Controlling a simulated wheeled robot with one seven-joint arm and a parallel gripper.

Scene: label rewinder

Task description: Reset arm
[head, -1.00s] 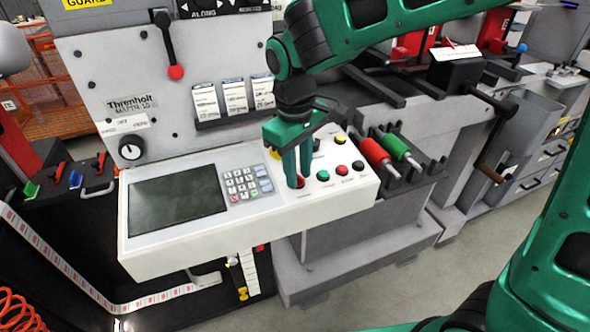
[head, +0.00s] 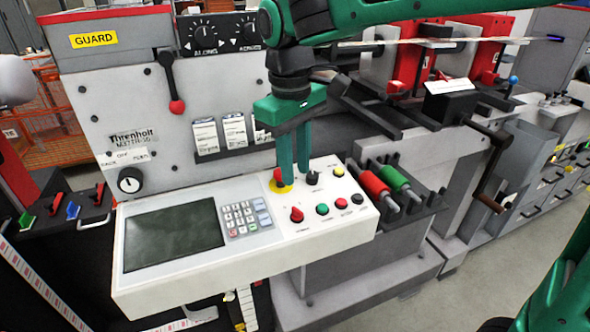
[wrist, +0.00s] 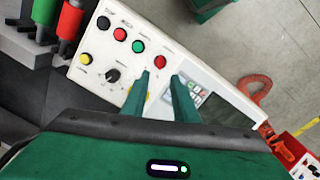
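My gripper (head: 294,174) hangs above the white control panel (head: 215,278), fingers pointing down with a narrow gap between them and nothing held. In the head view its tips overlap the area of a red mushroom button with a yellow collar (head: 279,184), partly hidden behind them. A red knob (head: 296,214) stands nearer the front, clear of the fingers. In the wrist view the fingers (wrist: 165,79) are apart, and the red knob (wrist: 159,61) shows beyond the tips. I cannot tell the exact height of the tips over the panel.
The panel also carries a black selector (head: 312,178), a green button (head: 322,209), a keypad (head: 245,217) and a dark screen (head: 174,237). Red and green rollers (head: 374,184) stand right of it. A red-tipped lever (head: 176,106) hangs on the machine face behind.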

